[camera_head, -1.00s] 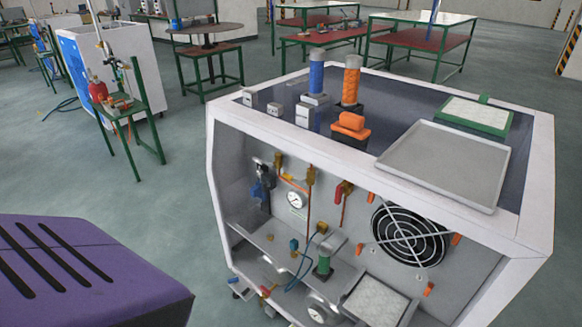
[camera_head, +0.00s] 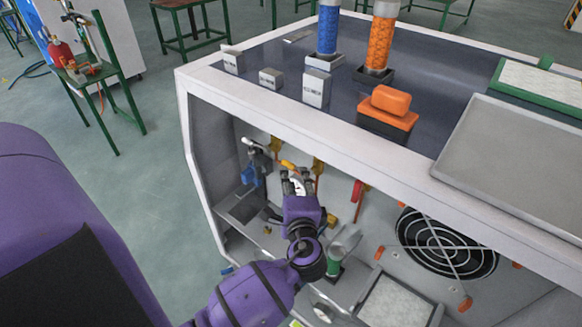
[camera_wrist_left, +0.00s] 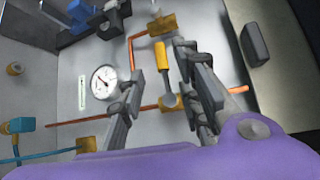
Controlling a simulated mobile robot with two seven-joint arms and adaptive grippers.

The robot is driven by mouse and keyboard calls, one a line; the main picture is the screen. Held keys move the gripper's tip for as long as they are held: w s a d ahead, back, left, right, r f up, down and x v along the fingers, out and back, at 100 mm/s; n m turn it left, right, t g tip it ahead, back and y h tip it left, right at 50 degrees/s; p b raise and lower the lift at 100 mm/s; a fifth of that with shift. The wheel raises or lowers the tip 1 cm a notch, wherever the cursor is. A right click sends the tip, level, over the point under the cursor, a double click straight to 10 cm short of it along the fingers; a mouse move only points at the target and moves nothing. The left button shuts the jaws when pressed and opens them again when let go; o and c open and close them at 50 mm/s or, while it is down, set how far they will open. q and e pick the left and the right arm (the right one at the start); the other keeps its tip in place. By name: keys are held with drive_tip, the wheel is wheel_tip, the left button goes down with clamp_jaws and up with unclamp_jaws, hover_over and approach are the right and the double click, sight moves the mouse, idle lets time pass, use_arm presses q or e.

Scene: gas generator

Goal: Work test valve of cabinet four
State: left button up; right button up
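The white cabinet (camera_head: 335,128) stands open at the front; no number on it is readable. A small valve with a yellow-orange handle (camera_wrist_left: 161,60) is on its inner back panel. The handle also shows in the head view (camera_head: 289,166), just above my gripper tips. My left gripper (camera_head: 297,184) reaches into the cabinet. In the left wrist view, its fingers (camera_wrist_left: 162,95) are apart on either side of the handle, with nothing visibly clamped. A round pressure gauge (camera_wrist_left: 104,82) sits left of the handle. My right gripper is not in view.
Orange pipes (camera_wrist_left: 80,118) and brass fittings (camera_wrist_left: 162,25) surround the valve. A red valve handle (camera_head: 358,191) and a fan grille (camera_head: 440,242) are to the right. A green-based part (camera_head: 334,268) stands below. Blue and orange columns stand on the cabinet top.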

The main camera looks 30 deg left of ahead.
sight(290, 168)
use_arm(q)
drive_tip(key=x, duration=0.6)
drive_tip(key=shift+r, duration=0.15)
drive_tip(key=shift+w+a+p, duration=0.3)
drive_tip(key=shift+w+a, duration=0.05)
drive_tip(key=shift+w, duration=0.05)
drive_tip(key=shift+c, duration=0.2)
clamp_jaws()
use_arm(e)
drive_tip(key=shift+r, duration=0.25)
